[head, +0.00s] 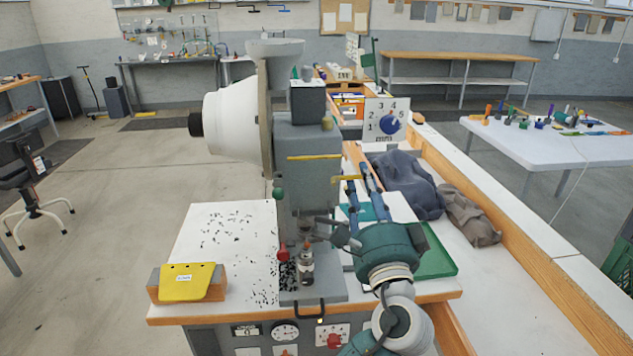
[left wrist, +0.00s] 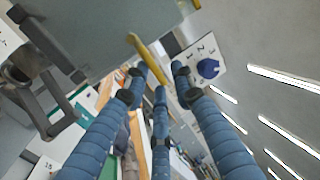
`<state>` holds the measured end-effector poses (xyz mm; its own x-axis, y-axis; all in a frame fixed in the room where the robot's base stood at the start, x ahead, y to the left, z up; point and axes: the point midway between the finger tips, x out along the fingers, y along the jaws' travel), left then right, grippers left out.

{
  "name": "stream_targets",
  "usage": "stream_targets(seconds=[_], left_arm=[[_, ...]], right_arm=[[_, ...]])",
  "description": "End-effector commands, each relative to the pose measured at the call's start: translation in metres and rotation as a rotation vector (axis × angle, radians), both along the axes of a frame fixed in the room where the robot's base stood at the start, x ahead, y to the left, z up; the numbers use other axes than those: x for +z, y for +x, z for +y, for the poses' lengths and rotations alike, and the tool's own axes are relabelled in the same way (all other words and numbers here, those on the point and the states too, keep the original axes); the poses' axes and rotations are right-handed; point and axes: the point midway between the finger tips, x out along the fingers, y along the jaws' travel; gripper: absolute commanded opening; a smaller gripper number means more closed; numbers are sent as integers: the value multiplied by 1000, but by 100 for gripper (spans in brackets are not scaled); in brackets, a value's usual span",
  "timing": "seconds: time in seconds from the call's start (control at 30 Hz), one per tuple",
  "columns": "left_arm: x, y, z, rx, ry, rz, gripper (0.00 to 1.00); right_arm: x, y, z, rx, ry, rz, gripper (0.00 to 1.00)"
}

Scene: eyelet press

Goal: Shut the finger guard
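The grey eyelet press (head: 308,150) stands on the bench, with a white drum on its left side. A short yellow bar (head: 346,178) sticks out at its right side; it looks like part of the finger guard, but I cannot tell the guard's outline. My right gripper is out of view.
A yellow plate on a wooden block (head: 187,281) stands at the bench's front left. Small dark bits lie over the white bench top (head: 225,230). A numbered dial board (head: 387,120) stands behind the gripper.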

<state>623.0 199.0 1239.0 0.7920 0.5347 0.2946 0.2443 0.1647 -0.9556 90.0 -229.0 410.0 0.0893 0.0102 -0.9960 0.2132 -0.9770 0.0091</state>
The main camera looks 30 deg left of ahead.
Motion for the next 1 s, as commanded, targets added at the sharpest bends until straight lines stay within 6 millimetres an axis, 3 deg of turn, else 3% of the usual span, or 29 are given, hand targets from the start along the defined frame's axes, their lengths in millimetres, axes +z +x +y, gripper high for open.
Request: stream_targets(seconds=[0.2,0.3,0.4,1.0], left_arm=[[1,0,0,1,1,-2,25],[1,0,0,0,2,-2,12],[2,0,0,0,2,-3,7],[3,-16,-12,-2,3,-7,7]], right_arm=[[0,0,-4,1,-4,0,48],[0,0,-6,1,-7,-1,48],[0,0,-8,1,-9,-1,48],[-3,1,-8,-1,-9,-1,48]])
